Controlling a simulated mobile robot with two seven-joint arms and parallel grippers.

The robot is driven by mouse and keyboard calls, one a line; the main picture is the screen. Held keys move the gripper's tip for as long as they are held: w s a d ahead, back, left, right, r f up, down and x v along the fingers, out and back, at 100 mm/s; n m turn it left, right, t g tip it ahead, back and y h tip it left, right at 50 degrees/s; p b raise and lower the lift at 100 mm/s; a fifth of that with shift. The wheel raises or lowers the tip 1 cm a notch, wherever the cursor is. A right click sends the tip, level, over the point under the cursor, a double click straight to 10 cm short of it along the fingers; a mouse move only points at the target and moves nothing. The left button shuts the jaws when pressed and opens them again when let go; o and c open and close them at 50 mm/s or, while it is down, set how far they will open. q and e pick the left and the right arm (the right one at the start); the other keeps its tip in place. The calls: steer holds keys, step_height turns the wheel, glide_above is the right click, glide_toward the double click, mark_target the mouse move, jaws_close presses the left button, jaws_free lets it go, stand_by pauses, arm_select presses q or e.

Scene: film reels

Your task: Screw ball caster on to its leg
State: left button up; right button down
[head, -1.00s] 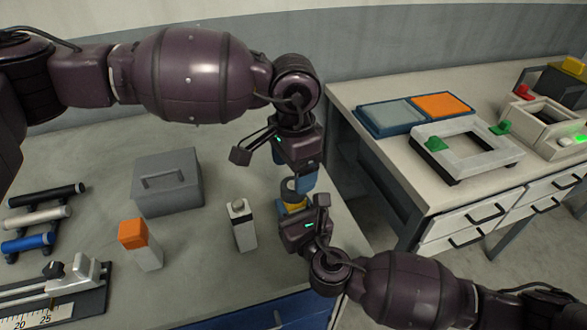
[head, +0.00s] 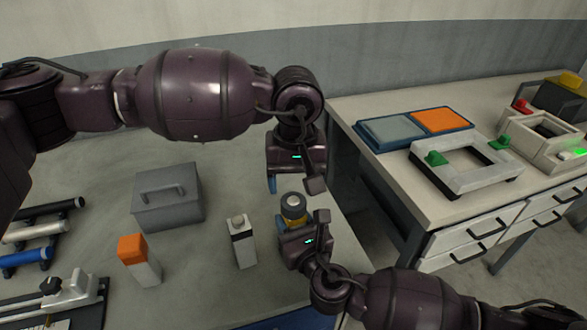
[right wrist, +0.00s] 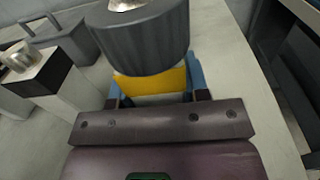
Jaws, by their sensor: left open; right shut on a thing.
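The ball caster (head: 293,206), a dark grey ribbed cup with a shiny metal ball on top, sits upright on its yellow leg (head: 290,223). In the right wrist view the caster (right wrist: 137,40) stands directly above the yellow leg (right wrist: 152,82), with no clear gap; how far it is threaded cannot be told. My right gripper (right wrist: 155,88) is shut on the leg, with its blue fingertips on either side. My left gripper (head: 294,183) is open and empty, just above the caster, its blue fingertip to the left of it.
A grey toolbox (head: 168,203), an orange-topped block (head: 138,260) and a white-and-black block with a metal knob (head: 241,242) stand on the left table. Coloured rods (head: 40,232) lie farther left. A second table (head: 385,168) on the right holds trays and fixtures, across a gap.

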mark_target(293, 201)
arm_select(q)
steer(key=n, duration=0.4)
steer(key=shift+r, duration=0.1)
steer(key=n, duration=0.4)
steer(key=shift+r+n, duration=0.2)
steer(key=shift+n, duration=0.1)
steer(key=n, duration=0.6)
steer(key=shift+r+n, duration=0.2)
steer(key=shift+n, duration=0.2)
steer(key=n, duration=0.6)
steer(key=shift+r+n, duration=0.25)
steer(key=shift+n, duration=0.15)
steer(key=n, duration=0.4)
steer(key=shift+a+r, duration=0.1)
steer(key=shift+r, duration=0.1)
steer(key=n, duration=0.3)
steer(key=shift+a+r+n, duration=0.1)
steer(key=shift+n, duration=0.3)
steer(key=shift+f, duration=4)
